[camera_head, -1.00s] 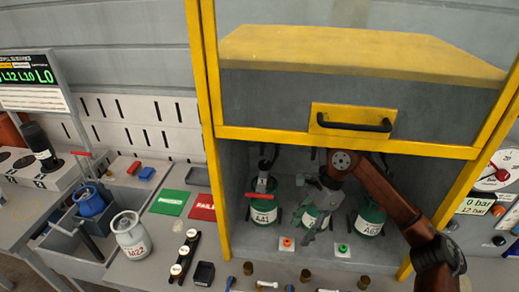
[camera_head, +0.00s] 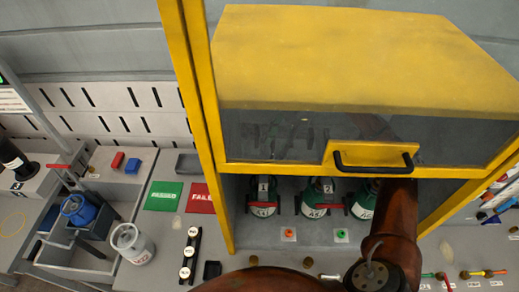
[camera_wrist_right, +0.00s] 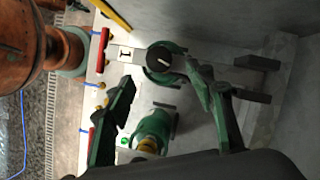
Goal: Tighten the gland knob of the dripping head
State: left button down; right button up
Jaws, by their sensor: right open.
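Three green cylinders stand in a row in the yellow-framed cabinet: a left one (camera_head: 263,209), a middle one (camera_head: 314,211) and a right one (camera_head: 361,205), partly behind my right arm. Red bars show at their heads. My right gripper (camera_wrist_right: 160,74) is open and empty in the wrist view. A dark round knob (camera_wrist_right: 165,62) with a white mark lies just beyond and between its fingertips, with a green ring around it. Another green cylinder (camera_wrist_right: 153,132) with a brass-coloured top is below. No drip is discernible.
The raised yellow window panel with its black handle (camera_head: 374,161) hangs above the cylinders. My right arm reaches under it. Green (camera_head: 163,196) and red (camera_head: 200,198) mats, a white canister (camera_head: 132,244) and a black rack (camera_head: 190,255) lie to the left.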

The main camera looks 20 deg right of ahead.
jog(key=shift+x, duration=3.85)
jog(key=shift+a, duration=0.15)
jog(key=c, duration=1.2)
